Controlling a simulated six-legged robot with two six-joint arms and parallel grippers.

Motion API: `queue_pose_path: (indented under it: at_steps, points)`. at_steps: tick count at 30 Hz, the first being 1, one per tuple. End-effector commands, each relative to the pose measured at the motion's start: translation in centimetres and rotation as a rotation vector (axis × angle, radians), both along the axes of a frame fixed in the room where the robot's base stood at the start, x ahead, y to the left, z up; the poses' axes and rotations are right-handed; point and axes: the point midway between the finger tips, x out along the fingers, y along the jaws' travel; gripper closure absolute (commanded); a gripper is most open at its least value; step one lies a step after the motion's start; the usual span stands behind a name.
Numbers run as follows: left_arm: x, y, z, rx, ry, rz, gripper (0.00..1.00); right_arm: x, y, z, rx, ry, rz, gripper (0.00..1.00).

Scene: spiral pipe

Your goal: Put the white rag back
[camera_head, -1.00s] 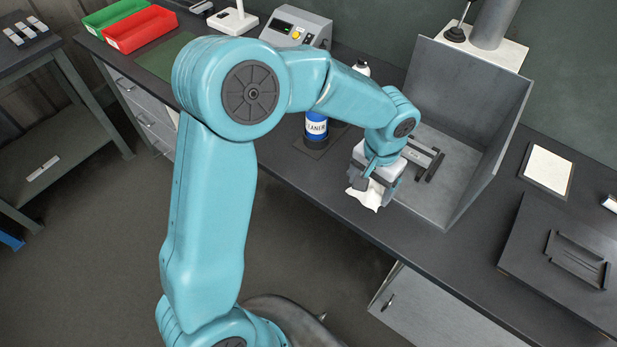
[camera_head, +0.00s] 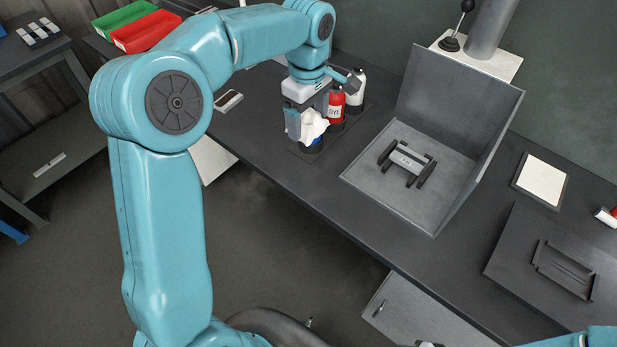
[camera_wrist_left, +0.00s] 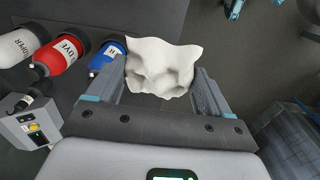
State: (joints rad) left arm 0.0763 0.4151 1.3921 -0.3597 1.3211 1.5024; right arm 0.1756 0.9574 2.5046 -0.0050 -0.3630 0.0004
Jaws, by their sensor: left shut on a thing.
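My left gripper (camera_head: 306,118) is shut on the white rag (camera_head: 314,128), which hangs crumpled between its fingers above the bench. In the left wrist view the rag (camera_wrist_left: 162,65) bulges out between the fingers of the left gripper (camera_wrist_left: 155,88). A blue bottle (camera_head: 312,148) stands below the rag in the head view, partly hidden by it; it shows beside the rag in the left wrist view (camera_wrist_left: 106,55). A bit of my right arm shows at the lower right corner; its gripper is out of sight.
A red bottle (camera_head: 336,108) and a white bottle (camera_head: 355,92) stand near the blue one. An open grey booth (camera_head: 450,95) holds a dark metal fixture (camera_head: 406,164). Red (camera_head: 146,32) and green (camera_head: 120,18) bins are at the far left. The bench front is clear.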

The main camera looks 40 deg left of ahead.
Motion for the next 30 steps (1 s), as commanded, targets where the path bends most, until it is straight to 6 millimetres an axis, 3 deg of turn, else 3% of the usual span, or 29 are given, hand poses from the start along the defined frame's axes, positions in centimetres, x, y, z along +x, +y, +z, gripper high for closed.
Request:
queue_pose_path:
  at_steps: [13,27,30]
  points:
    - [-0.1,-0.2,-12.3,0.0,0.007,0.0,0.44,0.0,0.0,0.8,0.0,0.0,0.0,0.57]
    - [-0.1,-0.3,-18.6,0.0,0.003,0.001,0.44,0.0,0.0,1.5,0.0,0.0,0.0,0.57]
    - [-0.1,-0.3,-19.0,0.0,0.001,0.001,0.44,0.0,0.0,1.5,0.0,0.0,0.0,0.57]
